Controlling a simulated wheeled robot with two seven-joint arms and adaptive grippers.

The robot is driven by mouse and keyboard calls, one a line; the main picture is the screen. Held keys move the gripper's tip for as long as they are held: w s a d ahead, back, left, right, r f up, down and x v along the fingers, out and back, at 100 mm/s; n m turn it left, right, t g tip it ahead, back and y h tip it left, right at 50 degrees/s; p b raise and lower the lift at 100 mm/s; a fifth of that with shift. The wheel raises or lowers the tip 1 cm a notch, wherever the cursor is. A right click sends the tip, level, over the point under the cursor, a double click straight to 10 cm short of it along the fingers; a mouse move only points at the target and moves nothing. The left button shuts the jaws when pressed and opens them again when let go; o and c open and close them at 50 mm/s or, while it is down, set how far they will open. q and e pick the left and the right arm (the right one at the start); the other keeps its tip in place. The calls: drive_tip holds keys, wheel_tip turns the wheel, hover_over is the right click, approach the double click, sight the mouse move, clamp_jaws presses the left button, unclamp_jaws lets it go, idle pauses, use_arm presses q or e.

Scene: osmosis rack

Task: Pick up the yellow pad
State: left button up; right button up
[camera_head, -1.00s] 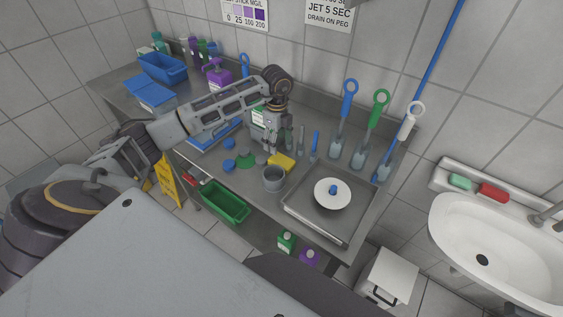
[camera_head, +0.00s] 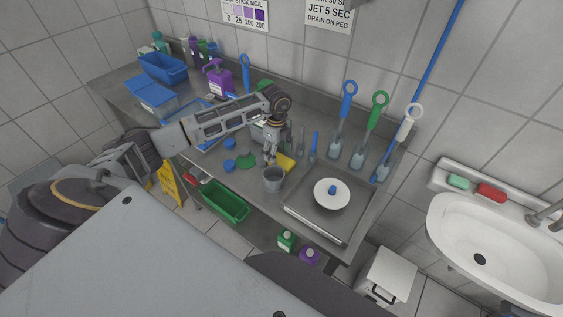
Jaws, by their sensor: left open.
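The yellow pad (camera_head: 286,163) lies on the steel counter, behind and to the right of a grey cup. My left gripper (camera_head: 269,159) points down just to the left of the pad and above the cup's back edge. It is open, and no object shows between its fingers. The fingers overlap the pad's left end in the picture, and I cannot tell whether they touch it. My right gripper is not in view.
The grey cup (camera_head: 272,180) stands close in front of the gripper. A steel tray (camera_head: 310,217) with a white disc is at the right. Blue and green pieces lie at the left. A green bin (camera_head: 222,205) is below.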

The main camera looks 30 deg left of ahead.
use_arm(q)
drive_tip(key=shift+f, duration=1.55)
drive_tip(key=shift+c, duration=0.3)
drive_tip(key=c, duration=0.5)
